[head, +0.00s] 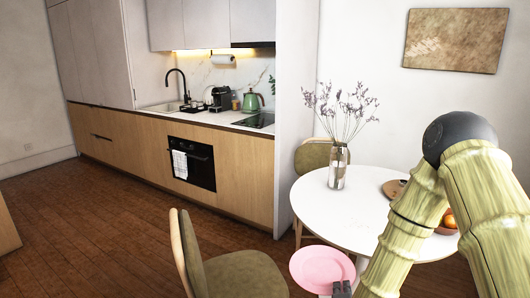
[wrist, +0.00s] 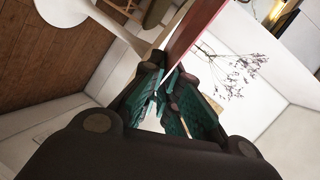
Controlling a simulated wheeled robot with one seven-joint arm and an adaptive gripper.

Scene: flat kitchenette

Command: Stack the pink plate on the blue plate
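The pink plate (head: 320,266) is at the bottom of the head view, beside the front left edge of the white round table (head: 372,224), and looks held in the air. My gripper (head: 342,288) is at its near rim, partly cut off by the frame. In the wrist view the fingers (wrist: 172,100), with teal pads, close on the plate, which shows nearly edge-on as a dark red band (wrist: 195,28). The blue plate is not visible in either view; my arm hides part of the table.
A glass vase with dry twigs (head: 338,167) stands on the table. A wooden board (head: 393,189) and a bowl of fruit (head: 447,229) are partly behind my arm. An olive chair (head: 240,272) stands at front left, another (head: 313,156) behind. The floor at left is clear.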

